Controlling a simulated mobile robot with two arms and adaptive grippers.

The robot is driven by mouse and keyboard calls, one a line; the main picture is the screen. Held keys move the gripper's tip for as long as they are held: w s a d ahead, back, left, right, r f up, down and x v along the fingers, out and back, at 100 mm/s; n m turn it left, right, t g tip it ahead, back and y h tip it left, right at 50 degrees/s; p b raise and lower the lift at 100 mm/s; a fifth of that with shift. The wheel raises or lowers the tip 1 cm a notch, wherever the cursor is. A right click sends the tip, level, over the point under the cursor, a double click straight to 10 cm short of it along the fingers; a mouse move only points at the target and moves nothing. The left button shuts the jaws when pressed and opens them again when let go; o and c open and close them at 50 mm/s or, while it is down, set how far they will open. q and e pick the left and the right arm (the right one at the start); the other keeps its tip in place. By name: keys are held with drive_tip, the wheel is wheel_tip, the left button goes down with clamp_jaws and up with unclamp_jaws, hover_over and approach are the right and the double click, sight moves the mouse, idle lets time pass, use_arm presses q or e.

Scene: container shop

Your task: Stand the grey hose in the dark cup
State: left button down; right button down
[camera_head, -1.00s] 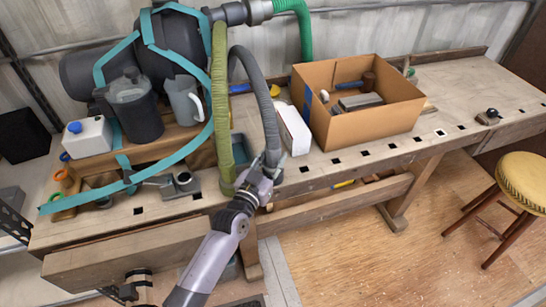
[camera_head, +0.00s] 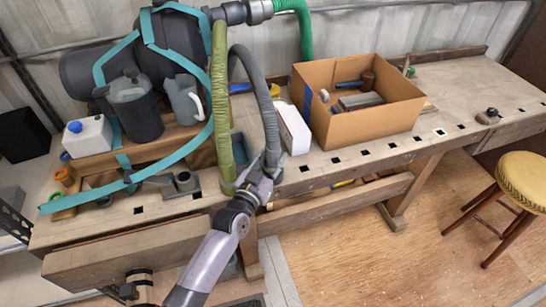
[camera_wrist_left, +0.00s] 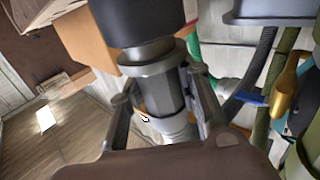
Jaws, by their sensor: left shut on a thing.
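The grey hose (camera_head: 266,105) arches down from the machine at the back, and its lower end is in my left gripper (camera_head: 265,174) at the bench's front edge. In the left wrist view the gripper (camera_wrist_left: 160,120) is shut around a grey faceted end fitting (camera_wrist_left: 157,85), with a wider dark part (camera_wrist_left: 135,20) beyond it. A small dark grey cup-like fitting (camera_head: 185,182) with a round opening sits on the bench to the left of the gripper. I cannot tell for sure that it is the dark cup. My right gripper is out of view.
An olive hose (camera_head: 220,110) hangs just left of the grey hose. A white box (camera_head: 293,130) and an open cardboard box (camera_head: 372,123) stand to the right. A dark pitcher (camera_head: 136,112) and a grey jug (camera_head: 185,98) stand at the left. The bench's right part is mostly clear.

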use_arm(q)
drive_tip(key=shift+f+b, duration=0.45)
drive_tip(key=shift+f, duration=0.1)
drive_tip(key=c, duration=1.2)
unclamp_jaws()
drive_tip(key=shift+o, duration=0.5)
drive_tip(key=shift+s+a, duration=0.1)
drive_tip(key=v, duration=1.1)
drive_tip(key=shift+s, duration=0.35)
drive_tip(key=shift+a, duration=0.15)
